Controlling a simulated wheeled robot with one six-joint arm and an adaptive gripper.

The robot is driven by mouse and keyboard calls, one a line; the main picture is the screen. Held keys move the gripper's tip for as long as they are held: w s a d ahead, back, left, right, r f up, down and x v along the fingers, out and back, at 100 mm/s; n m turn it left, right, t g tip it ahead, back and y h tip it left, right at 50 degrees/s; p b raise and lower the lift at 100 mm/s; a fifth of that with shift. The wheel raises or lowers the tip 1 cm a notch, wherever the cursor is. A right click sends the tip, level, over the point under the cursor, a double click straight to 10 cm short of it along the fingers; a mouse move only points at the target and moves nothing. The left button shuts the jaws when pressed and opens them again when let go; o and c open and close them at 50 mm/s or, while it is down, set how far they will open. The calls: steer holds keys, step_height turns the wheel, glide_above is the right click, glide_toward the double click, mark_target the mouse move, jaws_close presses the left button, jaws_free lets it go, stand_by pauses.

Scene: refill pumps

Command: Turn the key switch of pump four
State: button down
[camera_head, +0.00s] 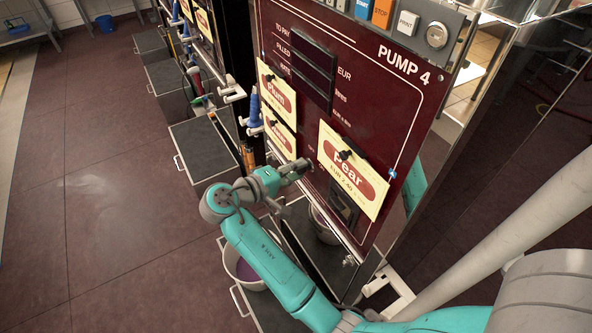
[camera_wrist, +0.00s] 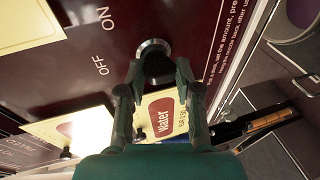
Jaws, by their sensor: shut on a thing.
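The dark red panel of pump 4 (camera_head: 350,90) fills the middle of the head view, with "PUMP 4" in white at its upper right. In the wrist view the key switch (camera_wrist: 152,45) has a round metal collar and a dark knob or key, partly hidden by my fingers. The labels "ON" and "OFF" stand to its left. My gripper (camera_wrist: 160,72) is shut on the dark part of the key switch. In the head view my gripper (camera_head: 300,168) reaches the panel left of the Pear sign, and the switch is hidden there. I cannot tell which way the key points.
A yellow Pear sign (camera_head: 352,170) hangs right of my gripper, and a Plum sign (camera_head: 277,92) hangs upper left. A Water sign (camera_wrist: 165,118) shows in the wrist view. A bucket (camera_head: 240,265) and dark drawers (camera_head: 205,150) stand below. The floor at left is clear.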

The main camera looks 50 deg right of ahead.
stand_by(0.3)
steer(key=c, duration=0.8)
jaws_free()
steer(key=shift+a, duration=0.1)
steer(key=v, duration=1.1)
steer(key=shift+w+a, duration=0.2)
steer(key=shift+a, duration=0.15)
